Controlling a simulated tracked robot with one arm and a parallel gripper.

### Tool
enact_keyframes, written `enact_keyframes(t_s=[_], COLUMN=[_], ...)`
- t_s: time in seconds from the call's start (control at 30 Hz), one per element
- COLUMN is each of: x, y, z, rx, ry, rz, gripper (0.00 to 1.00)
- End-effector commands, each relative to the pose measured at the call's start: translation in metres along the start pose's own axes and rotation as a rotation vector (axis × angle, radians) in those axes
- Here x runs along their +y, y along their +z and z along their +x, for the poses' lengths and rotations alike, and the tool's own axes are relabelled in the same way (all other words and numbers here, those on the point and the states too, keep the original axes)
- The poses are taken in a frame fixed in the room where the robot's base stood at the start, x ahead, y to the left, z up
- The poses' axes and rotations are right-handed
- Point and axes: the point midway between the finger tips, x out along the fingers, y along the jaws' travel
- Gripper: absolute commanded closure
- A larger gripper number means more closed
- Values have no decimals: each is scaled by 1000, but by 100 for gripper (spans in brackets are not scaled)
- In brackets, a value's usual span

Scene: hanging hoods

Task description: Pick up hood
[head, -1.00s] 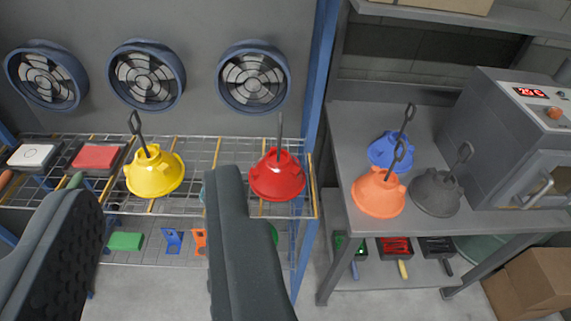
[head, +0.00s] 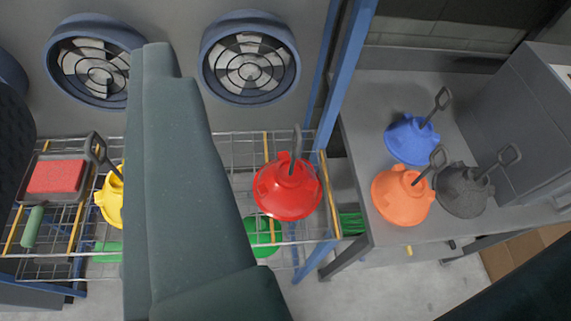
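Several hoods with upright looped handles are in view. A yellow hood (head: 108,200) on the wire rack is mostly hidden behind my right finger. A red hood (head: 288,188) sits on the same rack, to the right of that finger. A blue hood (head: 411,140), an orange hood (head: 403,197) and a dark grey hood (head: 462,190) stand close together on the grey table. My gripper (head: 85,95) is open, with one finger at the left edge and the other across the left middle. No hood is visibly held.
The wire rack (head: 232,150) also bears a red block (head: 57,176) on a tray. A green round item (head: 263,236) shows lower down. Round fans (head: 250,65) are on the wall behind. A blue post (head: 345,75) stands between rack and grey table (head: 375,95). A grey machine (head: 525,120) is at right.

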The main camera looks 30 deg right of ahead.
Motion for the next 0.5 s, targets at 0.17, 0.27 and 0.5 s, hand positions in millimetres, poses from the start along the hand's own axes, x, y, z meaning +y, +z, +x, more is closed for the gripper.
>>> enact_keyframes(t_s=[0.17,0.27,0.5], x=[0,0,-10], y=[0,0,18], z=[0,0,38], rx=[0,0,17], ry=[0,0,-39], rz=[0,0,31], gripper=[70,70,70])
